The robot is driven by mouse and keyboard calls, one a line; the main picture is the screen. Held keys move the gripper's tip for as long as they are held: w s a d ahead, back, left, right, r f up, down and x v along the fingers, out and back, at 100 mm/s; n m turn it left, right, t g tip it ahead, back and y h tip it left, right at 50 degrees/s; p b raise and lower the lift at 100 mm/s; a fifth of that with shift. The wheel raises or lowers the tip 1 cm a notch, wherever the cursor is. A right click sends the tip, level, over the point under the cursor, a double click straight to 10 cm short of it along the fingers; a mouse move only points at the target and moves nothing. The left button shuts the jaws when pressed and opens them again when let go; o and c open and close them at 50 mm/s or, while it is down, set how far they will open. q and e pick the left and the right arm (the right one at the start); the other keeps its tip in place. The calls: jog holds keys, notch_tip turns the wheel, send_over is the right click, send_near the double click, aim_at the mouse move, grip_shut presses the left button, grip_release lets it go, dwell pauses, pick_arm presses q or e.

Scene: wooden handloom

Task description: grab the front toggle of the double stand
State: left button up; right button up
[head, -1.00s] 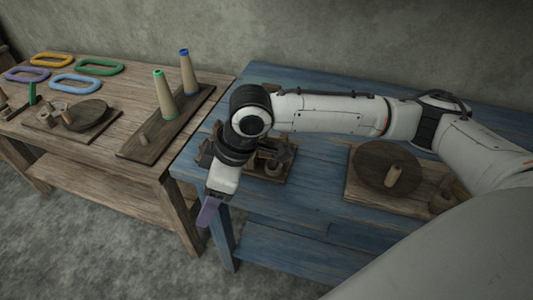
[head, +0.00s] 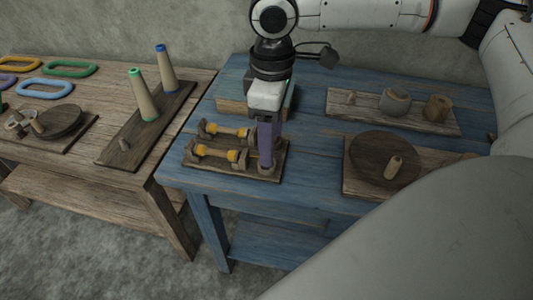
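The double stand (head: 230,171) is a dark wooden board near the front left corner of the blue table. It carries two toggles with yellow-orange ends on low wooden posts. The front toggle (head: 218,153) lies lengthwise nearer the table's front edge, and the rear toggle (head: 226,131) lies behind it. My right gripper (head: 266,160) points down at the stand's right end, to the right of both toggles. Its purple fingers are seen edge-on, so their opening is hidden. Nothing shows held in it. My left gripper is not in view.
A box-like block (head: 232,107) stands behind the stand, partly hidden by my arm. A board with a round disc and peg (head: 385,159) lies to the right. A board with rounded pieces (head: 350,101) is behind it. Two cones on a board (head: 150,125) stand on the left brown table.

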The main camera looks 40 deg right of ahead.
jog(key=f, duration=0.3)
jog(key=f+b, duration=0.1)
jog(key=f, duration=0.1)
jog(key=shift+w+f, duration=0.15)
jog(key=shift+w, duration=0.2)
jog(key=c, duration=1.1)
